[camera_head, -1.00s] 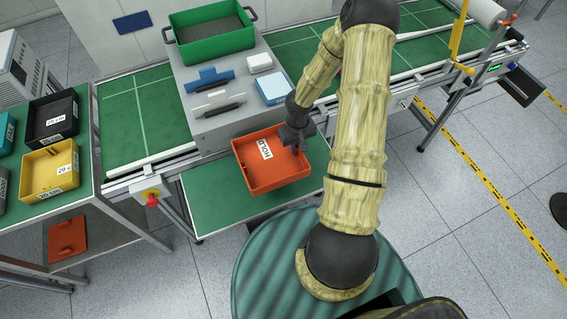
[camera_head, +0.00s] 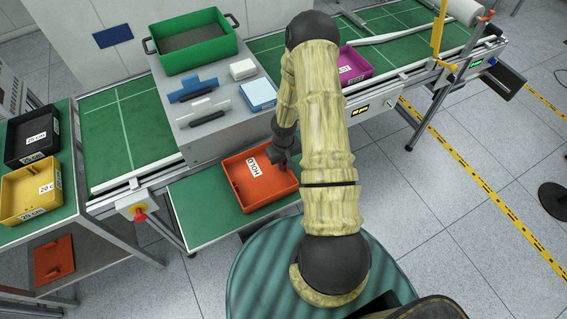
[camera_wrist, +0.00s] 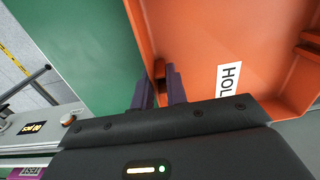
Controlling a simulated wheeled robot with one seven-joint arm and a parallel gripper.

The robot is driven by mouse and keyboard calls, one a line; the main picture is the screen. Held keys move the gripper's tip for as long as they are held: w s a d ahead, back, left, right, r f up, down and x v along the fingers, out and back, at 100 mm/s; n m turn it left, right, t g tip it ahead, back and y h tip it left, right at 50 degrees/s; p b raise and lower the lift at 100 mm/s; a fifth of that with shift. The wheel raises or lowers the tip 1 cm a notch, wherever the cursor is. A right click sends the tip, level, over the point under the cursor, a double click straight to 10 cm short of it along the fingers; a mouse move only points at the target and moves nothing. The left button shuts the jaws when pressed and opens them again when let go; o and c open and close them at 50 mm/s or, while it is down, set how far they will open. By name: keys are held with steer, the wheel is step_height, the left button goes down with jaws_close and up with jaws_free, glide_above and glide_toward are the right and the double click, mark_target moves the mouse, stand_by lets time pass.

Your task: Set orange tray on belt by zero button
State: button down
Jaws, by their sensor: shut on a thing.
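The orange tray (camera_head: 262,193), labelled HOLD, is over the low green shelf (camera_head: 200,222) in front of the grey console. I cannot tell whether it touches the shelf. My gripper (camera_head: 283,158) is shut on the tray's wall. In the wrist view the dark fingers (camera_wrist: 162,88) straddle the wall of the orange tray (camera_wrist: 215,35). A small lit display (camera_head: 388,104) is on the belt's front rail.
A magenta tray (camera_head: 353,66) is on the belt behind my arm. The grey console (camera_head: 215,138) carries a green bin (camera_head: 195,42) and several small items. Yellow (camera_head: 30,192) and black (camera_head: 32,137) trays stand on the left table. A red emergency button (camera_head: 140,214) is on the front frame.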

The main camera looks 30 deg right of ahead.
steer(key=c, duration=1.4)
jaws_free()
step_height(320, 180, up, 12)
steer(key=p, duration=0.3)
steer(key=shift+r, duration=0.15)
